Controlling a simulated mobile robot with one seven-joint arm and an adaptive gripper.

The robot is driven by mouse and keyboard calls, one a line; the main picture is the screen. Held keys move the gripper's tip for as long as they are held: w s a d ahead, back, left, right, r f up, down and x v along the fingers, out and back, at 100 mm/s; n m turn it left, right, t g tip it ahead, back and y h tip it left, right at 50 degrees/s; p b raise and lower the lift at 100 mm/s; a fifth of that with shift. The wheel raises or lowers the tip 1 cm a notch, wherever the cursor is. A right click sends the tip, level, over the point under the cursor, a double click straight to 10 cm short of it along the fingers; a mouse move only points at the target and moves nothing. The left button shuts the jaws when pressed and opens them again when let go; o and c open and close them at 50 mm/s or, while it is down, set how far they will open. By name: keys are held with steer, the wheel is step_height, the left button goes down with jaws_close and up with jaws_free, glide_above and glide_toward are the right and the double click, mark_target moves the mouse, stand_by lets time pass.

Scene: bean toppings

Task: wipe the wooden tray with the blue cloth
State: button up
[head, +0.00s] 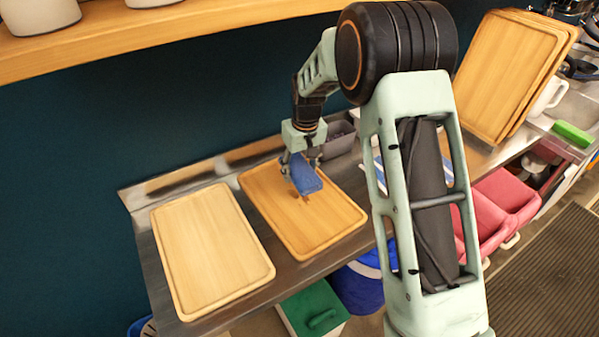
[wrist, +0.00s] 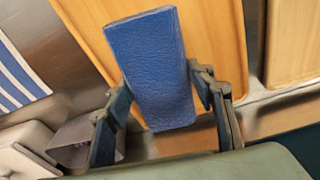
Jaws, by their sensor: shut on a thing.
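The blue cloth (head: 305,177) is a flat folded piece held in my gripper (head: 301,162), over the far part of a wooden tray (head: 322,232). In the wrist view the cloth (wrist: 158,68) sits between the two fingers of my gripper (wrist: 165,105), and its long end reaches out over the tray (wrist: 222,35). My gripper is shut on the cloth. A small darker brown spot shows on the tray just below the cloth. I cannot tell whether the cloth touches the tray.
A second, paler wooden tray (head: 212,248) lies to the left on the steel counter (head: 160,268). A grey container (head: 338,138) stands behind the near tray. A blue-and-white striped cloth (wrist: 18,75) lies beside it. More trays (head: 507,75) lean at the right. A wooden shelf (head: 150,37) is above.

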steer(key=shift+r+p, duration=0.3)
steer(key=shift+r, duration=0.65)
steer(key=shift+f+b, duration=0.2)
steer(key=shift+b, duration=0.15)
